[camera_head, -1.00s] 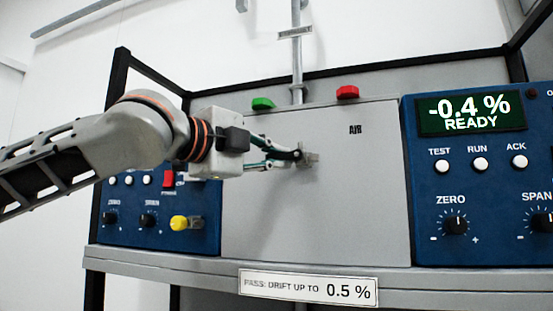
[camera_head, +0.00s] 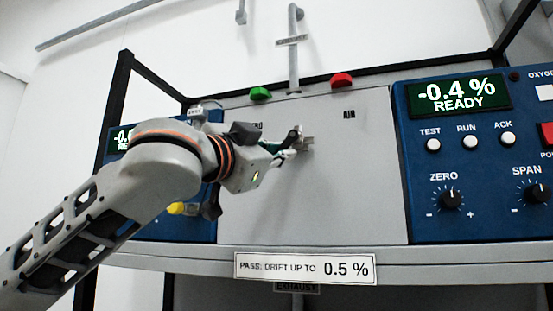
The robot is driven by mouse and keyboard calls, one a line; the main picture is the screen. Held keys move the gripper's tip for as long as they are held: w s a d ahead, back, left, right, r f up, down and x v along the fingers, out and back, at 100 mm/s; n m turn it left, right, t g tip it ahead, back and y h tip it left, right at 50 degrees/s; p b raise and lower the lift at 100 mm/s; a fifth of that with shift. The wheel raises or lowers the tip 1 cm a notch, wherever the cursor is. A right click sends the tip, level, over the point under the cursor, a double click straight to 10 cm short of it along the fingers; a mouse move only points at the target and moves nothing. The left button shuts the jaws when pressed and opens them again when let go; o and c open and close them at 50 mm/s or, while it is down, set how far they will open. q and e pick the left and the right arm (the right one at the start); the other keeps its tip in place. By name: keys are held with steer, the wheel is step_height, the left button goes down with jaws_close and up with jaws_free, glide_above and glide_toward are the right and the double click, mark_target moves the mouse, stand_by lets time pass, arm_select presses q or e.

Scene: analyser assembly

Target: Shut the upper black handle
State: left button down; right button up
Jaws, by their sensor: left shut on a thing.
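My left gripper (camera_head: 290,148) reaches in from the left to a small metal valve fitting (camera_head: 308,144) on the grey panel. It is shut on the black handle (camera_head: 295,133) at that fitting. The fingers come from the lower left and hide part of the handle, so its exact angle is hard to tell. My right gripper is not in view.
The grey panel (camera_head: 350,190) carries a green knob (camera_head: 260,94) and a red knob (camera_head: 341,80) on top. A blue analyser (camera_head: 480,165) reading -0.4 % READY stands at the right. My left arm partly covers another blue unit (camera_head: 117,170) at the left.

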arm_select(q)
steer(key=n, duration=0.2)
steer(key=shift+d+f+n+t+y, duration=0.3)
steer(key=shift+d+f+t+y, duration=0.05)
steer(key=shift+d+t+y, duration=0.05)
steer(key=shift+s+d+n+t+y+p, duration=0.2)
steer(key=shift+n+t+y, duration=0.35)
steer(key=shift+n, duration=0.9)
steer(key=shift+s+d+n+t+y, duration=0.1)
steer(key=shift+d+n+t+y, duration=0.45)
steer(key=shift+n, duration=0.85)
steer(key=shift+s+d+n+t+y+p, duration=0.1)
steer(key=shift+n+t+y, duration=0.1)
steer(key=shift+n+y, duration=0.95)
steer(key=shift+a+n+h, duration=0.1)
steer(key=shift+n+h, duration=0.25)
steer(key=shift+n, duration=0.05)
steer(key=c, duration=2.1)
jaws_free()
